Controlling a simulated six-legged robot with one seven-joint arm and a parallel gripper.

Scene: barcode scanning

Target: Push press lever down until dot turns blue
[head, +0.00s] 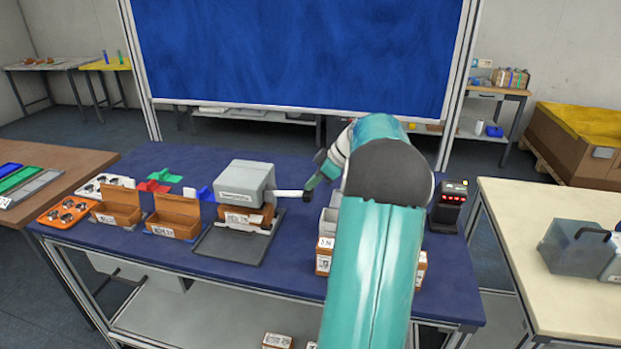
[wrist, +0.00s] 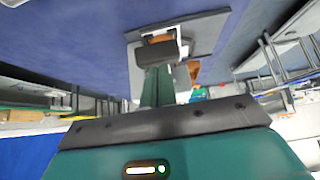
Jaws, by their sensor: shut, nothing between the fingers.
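The press (head: 245,182) is a grey box-shaped head over a brown box, on a dark base plate (head: 222,248) near the middle of the blue table. A pale lever (head: 289,193) sticks out from its right side and ends in a dark grip. My gripper (head: 312,186) is shut and empty, right at the lever's outer end. In the wrist view, my narrow teal fingers (wrist: 157,88) reach up to a dark block (wrist: 160,52), which looks like the lever grip. I cannot tell whether they touch it. No status dot can be made out on the press.
Two open brown boxes (head: 174,218) stand left of the press, with an orange tray (head: 68,212) beyond. Grey bins (head: 328,222) and brown boxes stand close to the right, partly behind my arm. A black device with red lights (head: 451,205) stands at the table's right end.

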